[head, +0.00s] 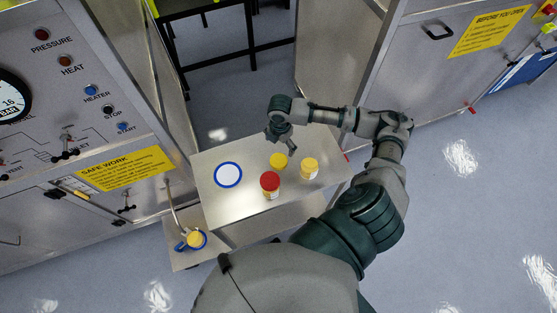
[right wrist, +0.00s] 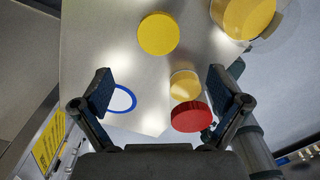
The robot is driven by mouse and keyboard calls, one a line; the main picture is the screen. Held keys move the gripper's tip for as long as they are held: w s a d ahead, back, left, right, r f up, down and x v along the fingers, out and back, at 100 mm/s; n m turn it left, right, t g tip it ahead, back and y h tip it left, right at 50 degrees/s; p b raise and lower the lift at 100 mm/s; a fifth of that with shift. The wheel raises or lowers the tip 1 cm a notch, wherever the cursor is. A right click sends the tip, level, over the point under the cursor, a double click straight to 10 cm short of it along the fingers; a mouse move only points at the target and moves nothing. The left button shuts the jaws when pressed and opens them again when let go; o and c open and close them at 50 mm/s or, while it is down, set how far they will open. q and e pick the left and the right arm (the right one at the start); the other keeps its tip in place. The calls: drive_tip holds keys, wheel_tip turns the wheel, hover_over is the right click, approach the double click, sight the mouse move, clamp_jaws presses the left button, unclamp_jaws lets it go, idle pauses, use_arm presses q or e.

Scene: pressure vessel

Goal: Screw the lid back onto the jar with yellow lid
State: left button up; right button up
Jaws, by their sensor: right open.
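A yellow lid (head: 279,160) lies flat on the metal table; it also shows in the right wrist view (right wrist: 158,33). A jar with yellow inside its clear wall (head: 310,168) stands to the right of the lid, apart from it; the right wrist view cuts it off at the top right (right wrist: 245,14). My right gripper (head: 283,140) is open and empty, above the table just behind the yellow lid in the head view. Its spread fingers also show in the right wrist view (right wrist: 160,90). My left gripper is not in view.
A red-lidded jar (head: 270,184) stands close in front of the yellow lid. A white disc with a blue rim (head: 228,175) lies on the table's left part (head: 215,212). A lower shelf (head: 182,262) holds another yellow-topped item (head: 195,240).

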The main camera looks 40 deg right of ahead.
hover_over(279, 160)
drive_tip(key=f, duration=0.6)
drive_tip(key=shift+s+d+f, duration=0.15)
drive_tip(key=shift+s+f, duration=0.05)
drive_tip(key=f, duration=0.5)
drive_tip(key=shift+w+a+f, duration=0.1)
drive_tip(key=shift+w+a, duration=0.05)
drive_tip(key=shift+a, duration=0.05)
drive_tip(key=c, duration=0.9)
drive_tip(key=shift+c, duration=0.2)
